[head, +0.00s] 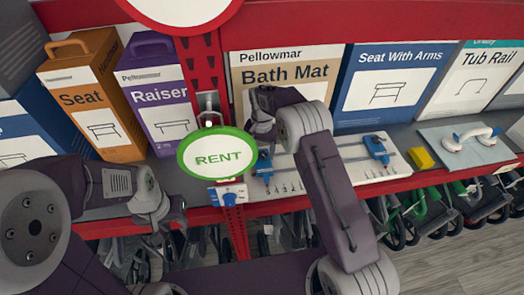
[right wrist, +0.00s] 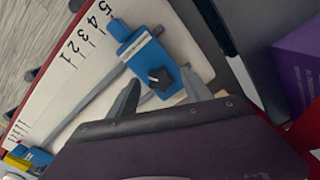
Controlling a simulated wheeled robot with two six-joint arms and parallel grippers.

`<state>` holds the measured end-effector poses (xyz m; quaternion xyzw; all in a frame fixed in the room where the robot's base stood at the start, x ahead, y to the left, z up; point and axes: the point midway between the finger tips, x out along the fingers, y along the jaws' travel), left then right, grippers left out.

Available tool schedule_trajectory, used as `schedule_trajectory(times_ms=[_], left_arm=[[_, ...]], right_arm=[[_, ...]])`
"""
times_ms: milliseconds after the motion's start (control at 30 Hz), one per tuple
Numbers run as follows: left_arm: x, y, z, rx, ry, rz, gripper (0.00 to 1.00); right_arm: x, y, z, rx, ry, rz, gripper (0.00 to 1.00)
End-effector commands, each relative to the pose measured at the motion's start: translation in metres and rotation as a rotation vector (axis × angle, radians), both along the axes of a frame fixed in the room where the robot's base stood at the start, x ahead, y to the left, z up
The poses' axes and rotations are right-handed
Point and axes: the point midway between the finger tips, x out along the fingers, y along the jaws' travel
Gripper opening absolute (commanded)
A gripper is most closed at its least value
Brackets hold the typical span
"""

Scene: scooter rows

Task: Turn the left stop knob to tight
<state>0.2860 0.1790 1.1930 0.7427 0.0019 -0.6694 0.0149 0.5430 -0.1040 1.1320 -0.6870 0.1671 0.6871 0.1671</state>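The left stop (head: 263,166) is a blue block on the metal rail of a white scaled board (head: 345,160). In the right wrist view it is the near blue block (right wrist: 145,52), with a black star-shaped knob (right wrist: 160,79) on it. My right gripper (right wrist: 161,88) is open. Its two fingers stand on either side of the knob, with a visible gap on each side. The right stop (head: 377,149) is further along the rail. My left gripper (head: 170,212) is left of the board, away from the stops; its fingers cannot be made out.
A green-rimmed RENT sign (head: 219,156) hangs just left of the board. Boxes such as Bath Mat (head: 285,75) and Raiser (head: 160,95) stand behind. Wheeled walkers (head: 440,208) stand below.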

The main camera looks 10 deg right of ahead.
Motion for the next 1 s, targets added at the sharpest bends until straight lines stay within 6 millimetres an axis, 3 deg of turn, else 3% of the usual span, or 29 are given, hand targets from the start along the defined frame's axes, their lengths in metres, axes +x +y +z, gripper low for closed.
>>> schedule_trajectory(times_ms=[167,400,500,1000], left_arm=[[0.0,0.0,-0.012,0.0,0.0,0.0,0.36],[0.0,0.0,-0.026,0.0,0.0,0.0,0.36],[0.0,0.0,-0.026,0.0,0.0,0.0,0.36],[0.0,0.0,-0.026,0.0,0.0,0.0,0.36]], right_arm=[[0.002,0.0,0.017,0.001,-0.007,0.0,0.57],[0.001,0.001,0.071,0.0,-0.006,0.0,0.57],[0.0,0.001,0.084,0.0,-0.004,0.0,0.57],[0.0,0.0,0.091,0.0,0.0,0.0,0.57]])
